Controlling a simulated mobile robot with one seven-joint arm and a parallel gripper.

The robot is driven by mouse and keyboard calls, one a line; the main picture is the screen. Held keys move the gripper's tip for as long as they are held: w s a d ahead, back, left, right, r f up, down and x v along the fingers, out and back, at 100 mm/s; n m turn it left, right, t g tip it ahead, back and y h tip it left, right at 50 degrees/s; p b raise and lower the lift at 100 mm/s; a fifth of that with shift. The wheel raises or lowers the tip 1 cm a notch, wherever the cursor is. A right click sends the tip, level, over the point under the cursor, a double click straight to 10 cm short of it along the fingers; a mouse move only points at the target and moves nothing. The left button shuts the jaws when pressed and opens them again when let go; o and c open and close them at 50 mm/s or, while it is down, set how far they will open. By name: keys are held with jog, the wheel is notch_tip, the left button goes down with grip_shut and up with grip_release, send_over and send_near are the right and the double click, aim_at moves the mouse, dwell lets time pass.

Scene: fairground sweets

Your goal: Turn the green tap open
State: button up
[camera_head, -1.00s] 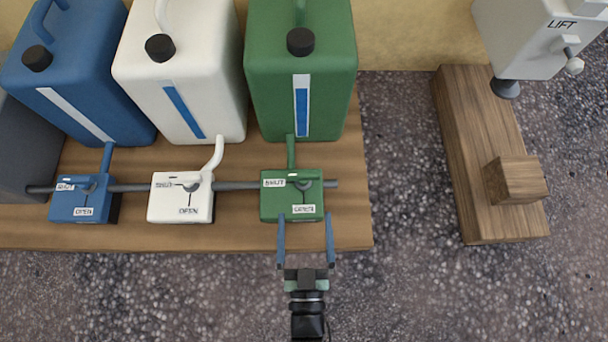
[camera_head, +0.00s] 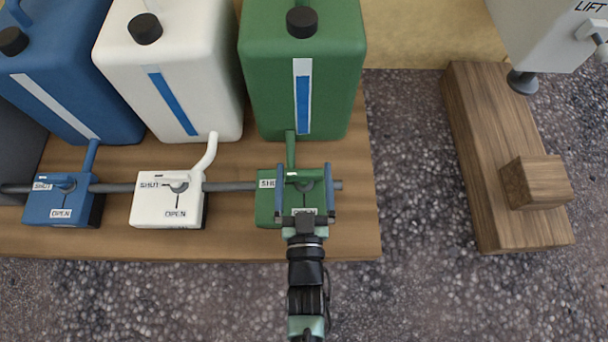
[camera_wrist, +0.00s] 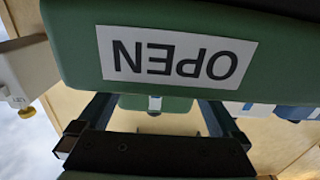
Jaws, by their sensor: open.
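The green tap (camera_head: 267,214) is a green box on the grey pipe in front of the green canister (camera_head: 270,80). It carries a SHUT label on its left and an OPEN label near its front. My gripper (camera_head: 304,168) is over this box, jaws open, with one finger on each side of the tap's middle. A short green bar, apparently the handle, shows between the fingers near the SHUT side; contact with it cannot be told. In the wrist view, the green box (camera_wrist: 75,65) with its OPEN label upside down fills the top, and both fingers reach beneath it.
A white tap (camera_head: 150,212) and a blue tap (camera_head: 45,205) sit farther left along the grey pipe (camera_head: 230,186), before white and blue canisters. A wooden stand (camera_head: 480,180) with a LIFT dispenser (camera_head: 540,40) is at right. Speckled floor between is clear.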

jog(key=shift+w, duration=0.2)
jog(key=shift+c, duration=0.2)
jog(key=c, duration=1)
